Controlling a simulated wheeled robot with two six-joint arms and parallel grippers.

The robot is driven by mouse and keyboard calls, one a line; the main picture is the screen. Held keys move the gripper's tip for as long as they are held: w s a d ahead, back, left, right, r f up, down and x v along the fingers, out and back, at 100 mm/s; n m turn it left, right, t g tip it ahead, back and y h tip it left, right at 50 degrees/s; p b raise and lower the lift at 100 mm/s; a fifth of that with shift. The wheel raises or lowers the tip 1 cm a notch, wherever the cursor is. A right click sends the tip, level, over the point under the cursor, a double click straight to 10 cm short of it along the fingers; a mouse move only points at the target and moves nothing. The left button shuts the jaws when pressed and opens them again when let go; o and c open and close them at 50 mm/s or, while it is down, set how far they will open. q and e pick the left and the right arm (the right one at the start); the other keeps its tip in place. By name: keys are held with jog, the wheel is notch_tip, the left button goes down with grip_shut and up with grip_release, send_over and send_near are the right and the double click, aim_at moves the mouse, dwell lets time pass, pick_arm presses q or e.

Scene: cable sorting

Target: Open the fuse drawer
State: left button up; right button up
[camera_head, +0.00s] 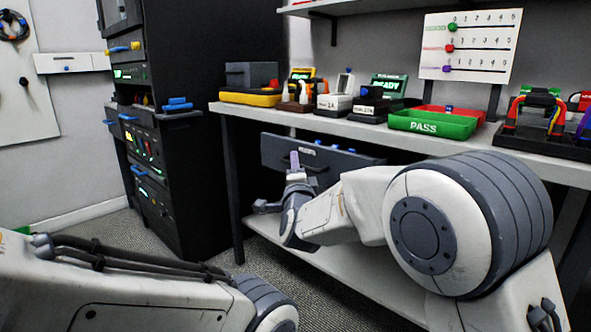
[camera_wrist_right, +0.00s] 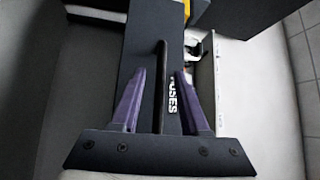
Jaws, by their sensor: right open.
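The fuse drawer (camera_head: 345,163) is a dark grey front under the workbench. Small blue items show above its top edge, so it looks partly open. In the right wrist view, the drawer front (camera_wrist_right: 150,35) carries a white FUSES label, and a dark bar handle (camera_wrist_right: 161,60) runs along it. My right gripper (camera_head: 294,160) is at the drawer front in the head view. In the wrist view, its purple fingers (camera_wrist_right: 161,77) are open, one on each side of the handle, with gaps visible. Whether the handle lies at fingertip depth is hard to tell. My left gripper is out of view.
The workbench (camera_head: 230,108) above the drawer holds a green PASS tray (camera_head: 430,125), a red tray, and several small devices. A black rack cabinet (camera_head: 200,60) stands at the left. A lower shelf (camera_head: 345,270) lies below the drawer. Carpet is clear between cabinet and bench.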

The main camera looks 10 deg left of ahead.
jog(key=shift+w+r, duration=0.1)
jog(key=shift+w, duration=0.4)
grip_shut()
jog(key=shift+s+a, duration=0.1)
dwell(1.1)
